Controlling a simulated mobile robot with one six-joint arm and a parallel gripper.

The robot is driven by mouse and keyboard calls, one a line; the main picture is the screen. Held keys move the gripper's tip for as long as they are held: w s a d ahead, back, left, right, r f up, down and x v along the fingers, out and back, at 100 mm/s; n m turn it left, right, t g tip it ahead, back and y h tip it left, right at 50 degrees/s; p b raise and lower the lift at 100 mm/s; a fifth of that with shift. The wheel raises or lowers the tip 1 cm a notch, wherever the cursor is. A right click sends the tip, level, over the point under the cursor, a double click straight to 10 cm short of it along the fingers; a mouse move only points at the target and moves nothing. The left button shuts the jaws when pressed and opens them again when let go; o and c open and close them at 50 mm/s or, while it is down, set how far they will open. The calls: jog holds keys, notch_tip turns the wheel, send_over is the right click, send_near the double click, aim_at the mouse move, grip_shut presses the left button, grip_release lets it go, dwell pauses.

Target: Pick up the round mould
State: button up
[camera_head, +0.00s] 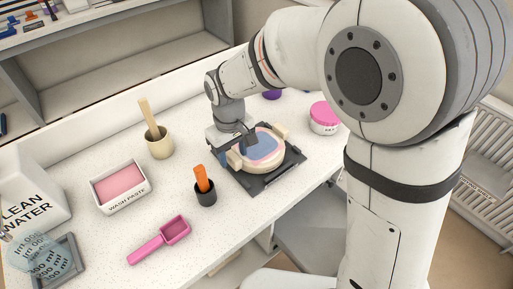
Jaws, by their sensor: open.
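The round mould (266,146) is a pale beige disc with a blue and pink top. It sits on a dark flat stand (287,173) on the white worktop. My gripper (244,141) is over the left, far side of the mould and close to it. It is open. Its fingertips are partly hidden, and I cannot tell whether they touch the mould. Beige blocks show at two sides of the mould.
Left of the stand are a black cup (206,193) with an orange handle, a pink scoop (161,241), a wash paste tray (121,186) and a beige pot (159,145). A pink-lidded tub (325,117) stands to the right. Bare worktop lies between them.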

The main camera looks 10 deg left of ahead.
grip_shut()
dwell(0.5)
